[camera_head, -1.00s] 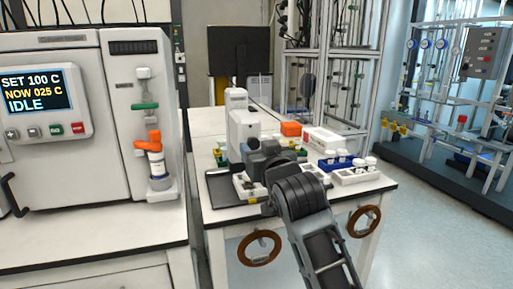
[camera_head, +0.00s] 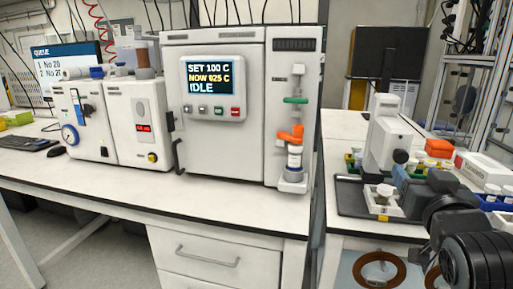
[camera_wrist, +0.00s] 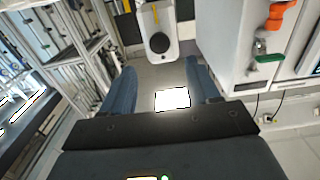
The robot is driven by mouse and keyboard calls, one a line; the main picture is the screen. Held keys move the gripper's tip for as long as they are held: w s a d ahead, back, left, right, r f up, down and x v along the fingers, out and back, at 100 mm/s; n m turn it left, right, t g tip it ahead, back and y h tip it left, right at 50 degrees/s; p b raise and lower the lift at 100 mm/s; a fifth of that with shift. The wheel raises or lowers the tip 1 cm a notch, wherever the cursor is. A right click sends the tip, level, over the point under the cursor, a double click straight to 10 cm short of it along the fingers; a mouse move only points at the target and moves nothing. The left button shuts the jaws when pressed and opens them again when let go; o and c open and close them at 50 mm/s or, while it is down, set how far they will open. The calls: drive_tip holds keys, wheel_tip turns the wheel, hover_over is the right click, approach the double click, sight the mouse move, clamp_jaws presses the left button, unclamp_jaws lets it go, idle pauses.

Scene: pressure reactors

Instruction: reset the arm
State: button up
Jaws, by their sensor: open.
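My arm reaches in from the lower right of the head view, over the right-hand bench. My gripper (camera_head: 399,176) is partly hidden by my own wrist there, close to a white upright instrument (camera_head: 385,138). In the wrist view my gripper (camera_wrist: 160,76) has two blue fingers spread wide, with nothing held between them. A white rounded body with a dark disc (camera_wrist: 159,42) shows just beyond the fingertips. A bright white patch (camera_wrist: 172,98) shows between the fingers.
The white reactor cabinet (camera_head: 225,150), reading IDLE, stands on the left bench (camera_head: 150,195). An orange-topped valve (camera_head: 291,135) is on its right side.

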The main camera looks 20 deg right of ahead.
drive_tip(key=shift+f, duration=0.1)
drive_tip(key=s+a+f+n+y, duration=0.4)
drive_tip(key=s+a+f+y, duration=0.2)
drive_tip(key=s+a+f, duration=0.7)
drive_tip(key=s+a+f+n+y, duration=0.1)
drive_tip(key=s+a, duration=0.2)
drive_tip(key=s, duration=0.3)
drive_tip(key=s+a+f+n+y, duration=0.1)
drive_tip(key=s+a, duration=0.2)
drive_tip(key=s, duration=0.4)
drive_tip(key=s+a+f+y+p, duration=0.1)
drive_tip(key=s+a+y, duration=0.1)
drive_tip(key=s, duration=0.4)
drive_tip(key=shift+s+a+f+n, duration=0.25)
drive_tip(key=shift+a+n, duration=0.15)
drive_tip(key=shift+a, duration=0.35)
drive_tip(key=shift+c, duration=0.2)
